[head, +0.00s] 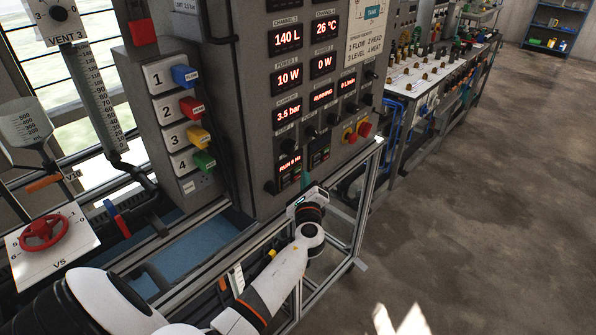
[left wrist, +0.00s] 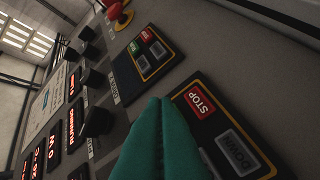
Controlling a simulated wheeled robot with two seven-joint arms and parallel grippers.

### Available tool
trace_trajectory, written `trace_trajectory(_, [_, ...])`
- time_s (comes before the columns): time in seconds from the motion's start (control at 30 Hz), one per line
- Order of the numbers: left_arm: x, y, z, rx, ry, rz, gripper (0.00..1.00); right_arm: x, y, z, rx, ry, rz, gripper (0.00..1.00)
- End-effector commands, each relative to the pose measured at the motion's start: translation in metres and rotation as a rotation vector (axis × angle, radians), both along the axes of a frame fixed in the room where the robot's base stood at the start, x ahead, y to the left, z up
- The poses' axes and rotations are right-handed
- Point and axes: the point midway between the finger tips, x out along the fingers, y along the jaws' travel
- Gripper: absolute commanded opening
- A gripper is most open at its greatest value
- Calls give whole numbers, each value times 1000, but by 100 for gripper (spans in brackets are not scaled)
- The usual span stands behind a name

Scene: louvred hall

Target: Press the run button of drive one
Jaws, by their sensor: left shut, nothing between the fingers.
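Two drive keypads sit low on the grey control cabinet. The nearer one has a lit red display (head: 290,163); the other keypad (head: 319,150) is to its right. My left gripper (head: 306,179) is shut and empty, its teal fingertips close to the nearer keypad. In the left wrist view the shut fingers (left wrist: 166,103) cover part of a yellow-edged keypad. Its red STOP button (left wrist: 199,102) and grey DOWN button (left wrist: 238,152) show; no run button shows there, and contact cannot be told. The farther keypad (left wrist: 148,54) shows green and red buttons. My right gripper is out of view.
Black knobs (left wrist: 97,119) stick out beside the keypads. Red and yellow emergency buttons (head: 364,130) are at the right. A metal frame rail (head: 362,165) runs in front of the cabinet. Coloured plugs (head: 190,106) stand out at the left. Open floor lies to the right.

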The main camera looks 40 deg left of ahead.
Motion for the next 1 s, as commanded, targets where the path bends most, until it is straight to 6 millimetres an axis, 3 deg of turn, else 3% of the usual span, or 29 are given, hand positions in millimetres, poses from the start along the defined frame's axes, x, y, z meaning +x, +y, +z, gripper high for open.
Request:
trace_trajectory(0.27, [0, -4, 0, 0, 1, -1, 0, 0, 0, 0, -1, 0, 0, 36])
trace_trajectory(0.7, [-3, -44, -1, -1, 0, -2, 0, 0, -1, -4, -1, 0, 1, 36])
trace_trajectory(1.0, [-4, -50, 0, 0, 0, 0, 0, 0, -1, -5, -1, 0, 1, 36])
